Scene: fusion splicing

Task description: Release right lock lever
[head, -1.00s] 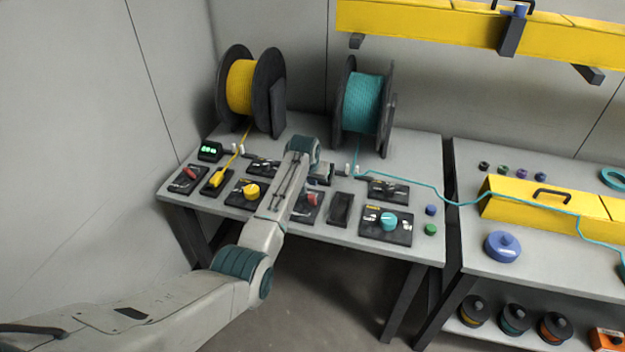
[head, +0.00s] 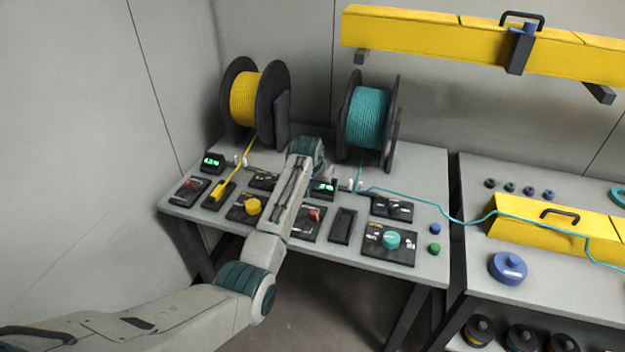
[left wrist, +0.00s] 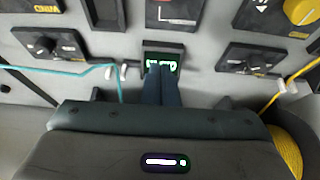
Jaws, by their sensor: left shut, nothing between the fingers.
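Two dark plates with red levers stand on the grey bench (head: 420,268). The left lever (head: 190,185) is at the far left. The right lever (head: 314,215) is just right of my left forearm, which hides part of its plate. My left gripper (left wrist: 161,84) shows in the left wrist view with fingers together and empty. Its tips are close in front of a small green-lit display (left wrist: 161,62); contact cannot be told. This display also shows in the head view (head: 323,188). In the head view my forearm hides the fingers. My right gripper is not in view.
A yellow spool (head: 243,98) and a teal spool (head: 368,118) stand at the back, with their cables running forward. A yellow knob (head: 253,206) and a teal knob (head: 391,240) sit on plates. A second bench is at the right.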

